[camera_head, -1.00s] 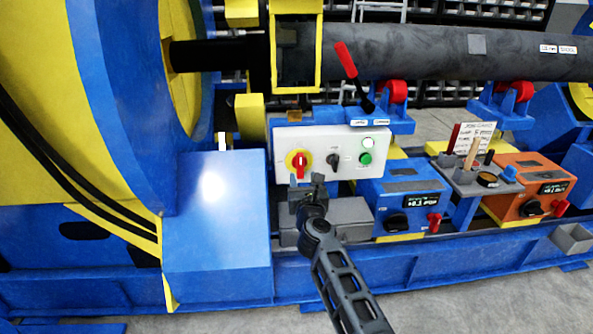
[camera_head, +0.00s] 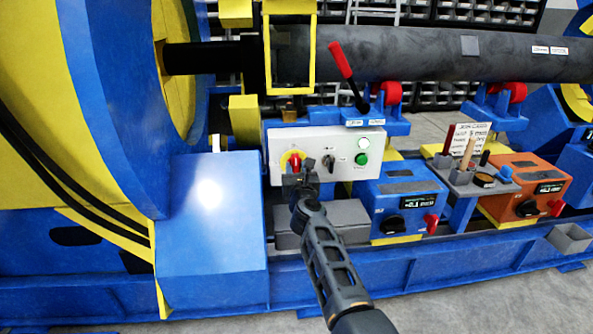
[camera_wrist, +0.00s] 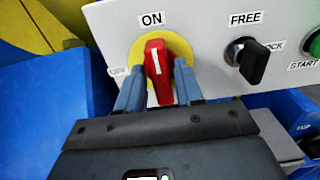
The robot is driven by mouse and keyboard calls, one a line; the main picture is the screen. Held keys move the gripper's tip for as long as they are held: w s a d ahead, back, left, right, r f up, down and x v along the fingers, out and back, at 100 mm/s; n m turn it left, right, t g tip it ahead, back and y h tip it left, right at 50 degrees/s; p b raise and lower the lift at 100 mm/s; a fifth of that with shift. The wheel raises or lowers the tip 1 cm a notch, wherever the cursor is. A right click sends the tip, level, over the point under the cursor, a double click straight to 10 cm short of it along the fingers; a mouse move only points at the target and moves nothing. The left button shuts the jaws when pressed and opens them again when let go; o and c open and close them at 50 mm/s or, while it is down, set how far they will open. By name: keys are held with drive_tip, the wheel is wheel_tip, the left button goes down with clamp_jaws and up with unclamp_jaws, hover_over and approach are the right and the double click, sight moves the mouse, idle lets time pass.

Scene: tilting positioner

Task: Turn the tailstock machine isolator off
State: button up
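The isolator is a red handle on a yellow disc (camera_head: 292,158) at the left of a white control panel. In the wrist view the red handle (camera_wrist: 158,72) stands nearly upright, its white mark towards the ON label at the top; OFF is at the left. My gripper (camera_head: 304,172) is at the isolator in the head view and partly covers it. In the wrist view the fingers of my gripper (camera_wrist: 159,88) straddle the handle, one on each side. They look open, with narrow gaps beside its lower part; contact at the tips is unclear.
A black FREE/LOCK selector (camera_wrist: 250,60) and a green START button (camera_head: 361,158) sit to the right on the panel (camera_head: 310,141). A grey box (camera_head: 345,213) lies below it. A red-handled lever (camera_head: 342,62) rises above. A blue housing (camera_head: 211,255) stands left.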

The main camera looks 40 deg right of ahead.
clamp_jaws()
drive_tip(key=shift+n, duration=0.3)
drive_tip(key=n+p, duration=0.1)
drive_tip(key=n, duration=0.3)
drive_tip(key=shift+w+a, duration=0.1)
drive_tip(key=shift+a, duration=0.05)
drive_tip(key=n+p, duration=0.1)
drive_tip(key=n, duration=0.3)
drive_tip(key=shift+w+a+n, duration=0.1)
drive_tip(key=shift+a+n, duration=0.05)
drive_tip(key=shift+n, duration=0.25)
drive_tip(key=n, duration=0.2)
drive_tip(key=n+p, duration=0.1)
drive_tip(key=n, duration=0.1)
drive_tip(key=shift+f+n, duration=0.2)
drive_tip(key=shift+n, duration=0.1)
drive_tip(key=shift+a+f+n+p, duration=0.15)
drive_tip(key=shift+n+p, duration=0.4)
drive_tip(key=shift+n, duration=1.35)
drive_tip(key=shift+f, duration=0.1)
